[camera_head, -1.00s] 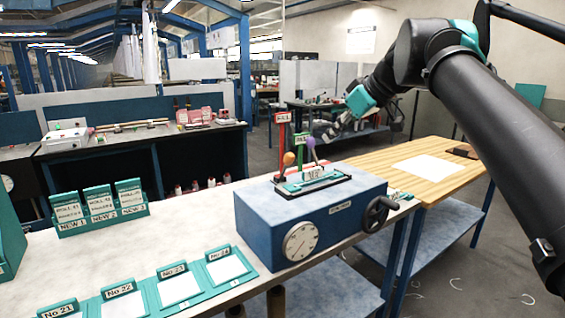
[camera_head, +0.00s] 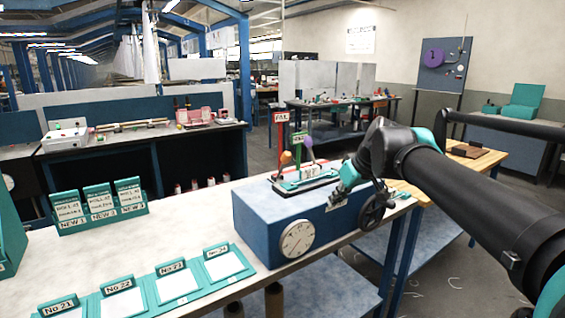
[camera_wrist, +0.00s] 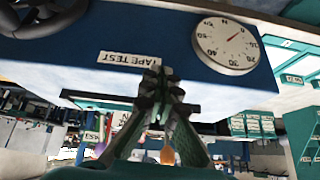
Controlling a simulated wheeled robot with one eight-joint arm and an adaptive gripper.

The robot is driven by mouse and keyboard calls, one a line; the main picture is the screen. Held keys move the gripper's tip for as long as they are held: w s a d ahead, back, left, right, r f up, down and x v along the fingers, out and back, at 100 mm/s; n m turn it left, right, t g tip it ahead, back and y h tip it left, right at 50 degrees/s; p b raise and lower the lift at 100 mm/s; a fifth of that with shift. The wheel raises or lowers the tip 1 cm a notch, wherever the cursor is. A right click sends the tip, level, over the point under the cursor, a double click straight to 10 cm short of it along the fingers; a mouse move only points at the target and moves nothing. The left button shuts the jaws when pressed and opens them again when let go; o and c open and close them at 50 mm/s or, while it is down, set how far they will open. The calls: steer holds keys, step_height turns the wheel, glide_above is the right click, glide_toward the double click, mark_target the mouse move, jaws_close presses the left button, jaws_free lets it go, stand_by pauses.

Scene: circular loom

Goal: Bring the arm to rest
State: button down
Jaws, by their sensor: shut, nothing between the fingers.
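My arm reaches in from the right in the head view, bent at a dark elbow with teal parts. My gripper (camera_head: 341,189) is at the right front of the blue tape test box (camera_head: 262,222), close to its handwheel (camera_head: 376,210). In the wrist view, which looks upside down, my gripper (camera_wrist: 155,75) has its fingers together with nothing between them, in front of the "TAPE TEST" label (camera_wrist: 130,59). I cannot tell whether the fingertips touch the box.
A white dial (camera_head: 297,239) is on the box front, and a red flag (camera_head: 282,119) and a green flag stand on top. Teal card holders (camera_head: 222,263) line the table's front. A wooden bench (camera_head: 480,158) stands behind my arm.

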steer(key=s+d+f+m+h, duration=0.1)
steer(key=s+f+m, duration=0.1)
steer(key=f, duration=0.6)
steer(key=s+d+f+m+g+h, duration=0.1)
steer(key=s+d+f+m, duration=0.1)
steer(key=s+f, duration=0.3)
steer(key=s+d+f+m+h, duration=0.1)
steer(key=s+f, duration=0.3)
steer(key=f, duration=0.8)
steer(key=shift+s+d+f+m+h, duration=0.15)
steer(key=shift+d+f+m+h, duration=0.15)
steer(key=shift+f+m, duration=0.1)
steer(key=shift+a+r, duration=0.1)
